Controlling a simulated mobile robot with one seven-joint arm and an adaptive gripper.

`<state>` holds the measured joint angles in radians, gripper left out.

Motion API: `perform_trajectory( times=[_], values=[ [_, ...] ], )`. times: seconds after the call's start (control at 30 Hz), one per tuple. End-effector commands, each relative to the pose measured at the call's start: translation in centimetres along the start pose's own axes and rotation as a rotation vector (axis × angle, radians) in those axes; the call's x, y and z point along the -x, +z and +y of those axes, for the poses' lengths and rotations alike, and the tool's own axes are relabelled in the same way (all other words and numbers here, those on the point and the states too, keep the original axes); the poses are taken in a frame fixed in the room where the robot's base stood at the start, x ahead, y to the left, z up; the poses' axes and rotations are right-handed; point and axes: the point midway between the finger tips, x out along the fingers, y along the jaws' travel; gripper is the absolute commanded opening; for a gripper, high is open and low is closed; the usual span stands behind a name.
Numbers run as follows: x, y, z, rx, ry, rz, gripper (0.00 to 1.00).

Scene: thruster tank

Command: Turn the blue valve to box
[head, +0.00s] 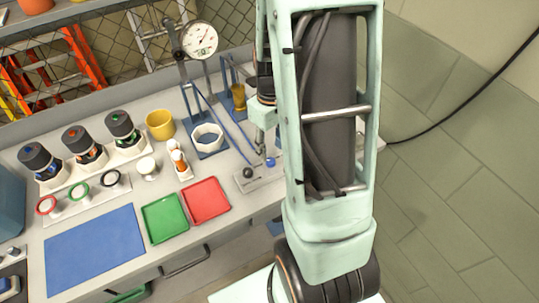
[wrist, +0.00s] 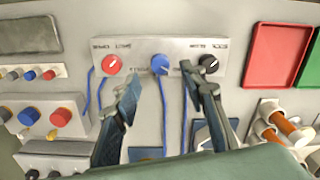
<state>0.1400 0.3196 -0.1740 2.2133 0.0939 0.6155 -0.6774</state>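The blue valve (wrist: 160,64) is a round knob in the middle of a pale panel (wrist: 230,44), between a red knob (wrist: 111,64) and a black knob (wrist: 208,63). A pale pointer mark shows on its lower part. The small lettering on the panel is upside down and hard to read. My gripper (wrist: 162,75) is open and empty, its fingertips on either side of the blue valve in the picture. I cannot tell its height above the knob. In the head view the blue valve (head: 271,161) shows just below my gripper (head: 261,148); my arm hides the panel's right part.
Blue tubes (wrist: 164,115) run from the panel. A red tray (head: 206,201) and a green tray (head: 165,218) lie left of it in the head view. A pressure gauge (head: 200,40) stands behind. Small coloured knobs (wrist: 61,117) sit at the wrist view's left.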

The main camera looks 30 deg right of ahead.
Motion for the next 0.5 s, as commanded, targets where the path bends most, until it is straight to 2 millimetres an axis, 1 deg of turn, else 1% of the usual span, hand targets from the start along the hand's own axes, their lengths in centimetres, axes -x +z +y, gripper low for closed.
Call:
perform_trajectory(
  times=[0.03,0.2,0.33,0.5],
  values=[
    [-1.0,0.1,-0.1,-0.001,-0.003,-0.005,0.39],
    [-3.4,0.0,0.0,0.001,-0.001,-0.002,0.39],
    [-4.4,0.0,0.0,-0.001,0.000,-0.001,0.39],
    [-5.0,0.0,0.0,0.000,0.001,0.001,0.39]
  ],
)
